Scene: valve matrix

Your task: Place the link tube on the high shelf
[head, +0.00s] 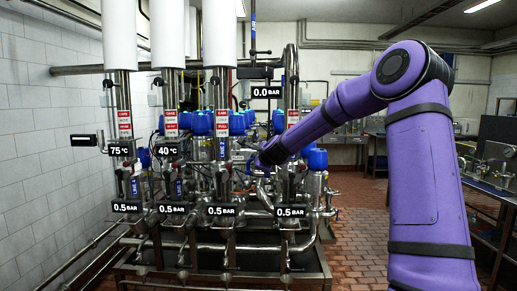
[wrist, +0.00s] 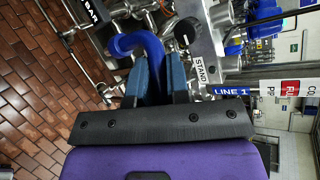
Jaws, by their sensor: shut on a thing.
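A blue curved tube (wrist: 140,43), which looks like the link tube, sits between the two fingers of my gripper (wrist: 160,75) in the wrist view. The gripper is shut on it, and its bend shows beyond the fingertips. In the head view my purple arm reaches in from the right, and my gripper (head: 258,162) is small and dark among the pipes, so the tube is hard to make out there. I cannot pick out the high shelf in either view.
The valve matrix (head: 222,185) of steel pipes and blue-capped valves stands close around my gripper. Benches (head: 487,190) line the right wall. The tiled floor (head: 358,220) between is clear.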

